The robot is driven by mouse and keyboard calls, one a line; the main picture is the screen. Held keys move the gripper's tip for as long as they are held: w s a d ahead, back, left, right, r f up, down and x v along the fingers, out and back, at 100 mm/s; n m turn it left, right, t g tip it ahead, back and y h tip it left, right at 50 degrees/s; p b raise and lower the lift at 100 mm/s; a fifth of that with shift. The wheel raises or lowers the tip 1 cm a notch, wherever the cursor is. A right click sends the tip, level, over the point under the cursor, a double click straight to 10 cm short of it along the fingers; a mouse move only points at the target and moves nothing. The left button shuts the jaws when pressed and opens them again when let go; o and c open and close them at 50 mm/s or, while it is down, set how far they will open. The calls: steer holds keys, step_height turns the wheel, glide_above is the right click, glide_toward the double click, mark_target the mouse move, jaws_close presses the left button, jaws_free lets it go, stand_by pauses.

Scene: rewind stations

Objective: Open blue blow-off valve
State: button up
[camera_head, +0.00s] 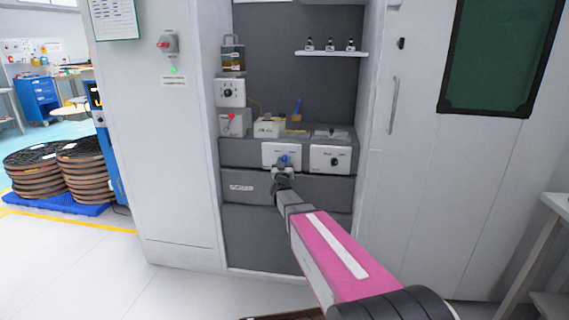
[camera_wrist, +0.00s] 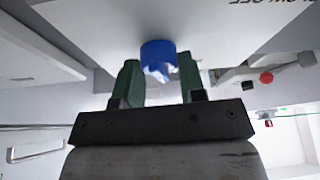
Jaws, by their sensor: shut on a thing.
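The blue blow-off valve (camera_head: 284,160) is a small blue knob on the front of a white panel box (camera_head: 270,153) in the grey alcove. It also shows in the wrist view as a blue round knob (camera_wrist: 158,56) under the white panel face. My gripper (camera_head: 283,168) reaches up to it from the front. In the wrist view its two green fingers (camera_wrist: 159,75) stand on either side of the knob, shut on it. The knob's far side and the exact finger contact are partly hidden.
A second white box with a black knob (camera_head: 334,160) is just right of the valve. A red knob (camera_head: 231,116) sits on a box up left. A shelf with small bottles (camera_head: 331,53) is above. Stacked brown reels (camera_head: 82,172) stand at left, with clear floor in front.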

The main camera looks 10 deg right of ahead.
steer(key=m+g+h, duration=0.1)
steer(key=m+h, duration=0.1)
steer(key=m, duration=0.3)
steer(key=m+g+h, duration=0.2)
steer(key=m, duration=0.3)
steer(key=m+g+h, duration=0.1)
steer(key=m+h, duration=0.1)
steer(key=m, duration=0.3)
steer(key=shift+a+m+g, duration=0.15)
steer(key=shift+m+g, duration=0.25)
steer(key=shift+m, duration=0.3)
steer(key=o, duration=0.9)
steer(key=v, duration=1)
steer(key=shift+s+a+f, duration=0.15)
steer(key=shift+s+a, duration=0.1)
steer(key=shift+a, duration=0.05)
